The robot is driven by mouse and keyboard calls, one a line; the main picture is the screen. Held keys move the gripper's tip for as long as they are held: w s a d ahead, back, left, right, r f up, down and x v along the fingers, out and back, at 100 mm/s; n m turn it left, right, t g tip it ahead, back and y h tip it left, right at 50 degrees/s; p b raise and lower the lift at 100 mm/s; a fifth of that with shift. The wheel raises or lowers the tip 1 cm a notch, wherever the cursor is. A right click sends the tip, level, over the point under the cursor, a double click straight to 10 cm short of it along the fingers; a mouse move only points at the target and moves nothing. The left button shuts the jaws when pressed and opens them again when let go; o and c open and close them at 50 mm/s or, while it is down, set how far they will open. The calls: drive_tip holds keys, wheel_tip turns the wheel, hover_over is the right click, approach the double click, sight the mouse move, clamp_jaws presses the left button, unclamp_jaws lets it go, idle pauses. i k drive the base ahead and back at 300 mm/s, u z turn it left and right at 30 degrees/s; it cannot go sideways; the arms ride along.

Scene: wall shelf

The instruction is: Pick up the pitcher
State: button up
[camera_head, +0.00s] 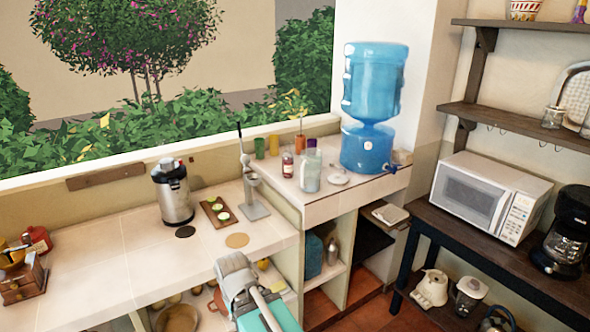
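A clear, pale glass pitcher (310,171) stands upright on the raised tiled counter, left of the blue water dispenser. A small red jar stands close to its left, and a white dish lies to its right. A grey and teal section of my arm shows at the bottom centre, in front of the lower counter and well below the pitcher. My gripper's fingers cannot be made out in this view. Nothing of mine touches the pitcher.
The blue water dispenser (372,110) stands right of the pitcher. Colored cups (267,147) stand behind it. A tall metal press (249,185) and a steel pot (173,192) stand to the left. A microwave (489,197) is at right. Bare counter lies at the left middle.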

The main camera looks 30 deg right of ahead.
sight(311, 160)
drive_tip(key=i, duration=0.85)
drive_tip(key=z, duration=0.05)
